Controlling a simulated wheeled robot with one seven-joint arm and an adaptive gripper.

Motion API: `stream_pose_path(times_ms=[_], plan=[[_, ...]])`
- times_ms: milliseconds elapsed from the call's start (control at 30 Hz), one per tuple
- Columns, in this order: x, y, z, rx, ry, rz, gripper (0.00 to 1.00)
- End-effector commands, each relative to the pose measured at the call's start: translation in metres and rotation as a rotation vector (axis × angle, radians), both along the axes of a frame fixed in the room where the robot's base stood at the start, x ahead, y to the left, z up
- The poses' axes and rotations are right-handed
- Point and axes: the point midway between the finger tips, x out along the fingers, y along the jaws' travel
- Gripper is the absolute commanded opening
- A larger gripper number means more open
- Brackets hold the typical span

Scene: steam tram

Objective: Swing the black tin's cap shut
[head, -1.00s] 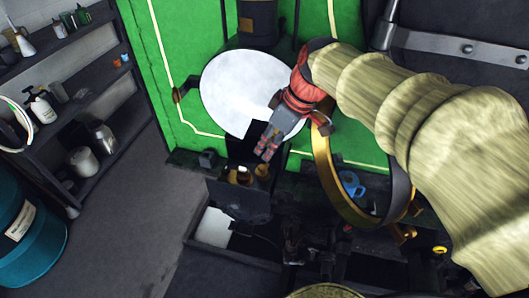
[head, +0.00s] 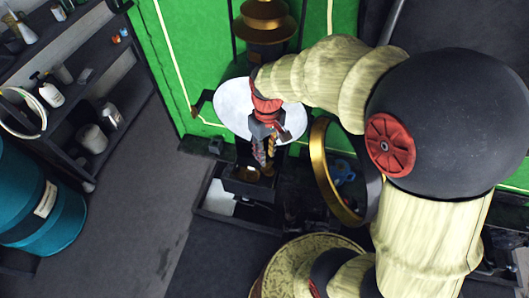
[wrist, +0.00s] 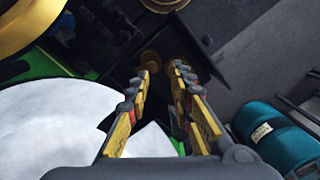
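The black tin (head: 246,187) stands on the dark ledge in front of the green panel, with brass-coloured pieces inside its open top. Its black cap (head: 243,152) looks raised upright at the tin's back edge, partly hidden by my gripper. My gripper (head: 264,160) points down over the tin, close to the cap. In the wrist view my gripper (wrist: 160,75) shows two spread fingers with a gap between them and nothing clearly held. Dark surfaces and the brass pieces show beyond the fingertips. I cannot tell whether a finger touches the cap.
A white disc (head: 232,103) stands behind my gripper. A brass-rimmed ring (head: 322,175) is to the right, with a blue item (head: 343,172) in it. A white-bottomed tray (head: 217,195) lies beside the tin. Shelves and a teal drum (head: 40,210) are at the left, with clear floor between.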

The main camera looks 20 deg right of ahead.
Motion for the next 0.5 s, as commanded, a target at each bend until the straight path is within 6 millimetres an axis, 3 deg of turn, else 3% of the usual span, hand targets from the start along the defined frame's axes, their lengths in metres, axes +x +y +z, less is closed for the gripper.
stream_pose_path(times_ms=[200,367,500], plan=[[0.008,-0.009,-0.005,-0.036,-0.03,-0.196,0.23],[0.009,-0.009,-0.01,-0.037,-0.031,-0.248,0.23],[0.008,-0.009,-0.027,-0.037,-0.028,-0.248,0.23]])
